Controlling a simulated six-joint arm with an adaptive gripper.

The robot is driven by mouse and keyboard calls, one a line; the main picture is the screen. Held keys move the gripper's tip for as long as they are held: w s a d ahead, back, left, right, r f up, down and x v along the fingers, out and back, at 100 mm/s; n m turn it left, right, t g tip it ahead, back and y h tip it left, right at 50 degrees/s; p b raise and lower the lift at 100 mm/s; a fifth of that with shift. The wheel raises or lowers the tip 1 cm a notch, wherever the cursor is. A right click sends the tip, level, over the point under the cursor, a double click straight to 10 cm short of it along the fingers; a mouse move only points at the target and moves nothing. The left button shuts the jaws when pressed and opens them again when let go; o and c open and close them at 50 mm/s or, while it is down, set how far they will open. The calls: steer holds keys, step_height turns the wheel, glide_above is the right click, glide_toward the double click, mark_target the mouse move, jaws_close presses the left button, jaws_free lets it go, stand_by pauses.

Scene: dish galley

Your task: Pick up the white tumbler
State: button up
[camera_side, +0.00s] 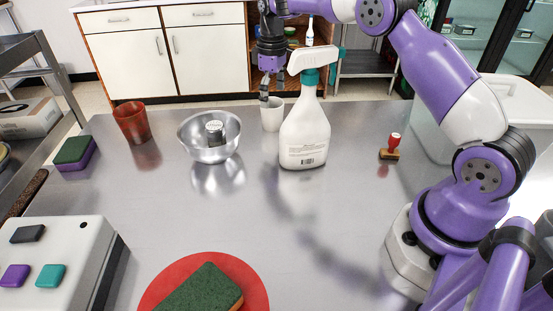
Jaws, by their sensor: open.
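The white tumbler (271,114) stands upright on the metal table, near its far edge. It is between the steel bowl and the white spray bottle, and the bottle hides part of its right side. My gripper (264,98) points down just above the tumbler's rim, at its left side as seen here. It is open, with nothing seen between its fingers. The fingers are small and dark in this view, and I cannot tell whether they touch the rim.
The spray bottle (306,135) stands close in front of the tumbler. A steel bowl (189,133) holding a small dark-labelled item (214,130) is to the left, beside a red cup (132,122). A sponge (205,292) rests on a red plate (254,287).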

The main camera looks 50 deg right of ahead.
mark_target(272, 115)
steer(key=f, duration=0.5)
steer(key=shift+w+d, duration=0.2)
steer(key=shift+w, duration=0.1)
steer(key=c, duration=1.2)
steer(key=shift+o, duration=0.2)
steer(key=shift+r, duration=0.1)
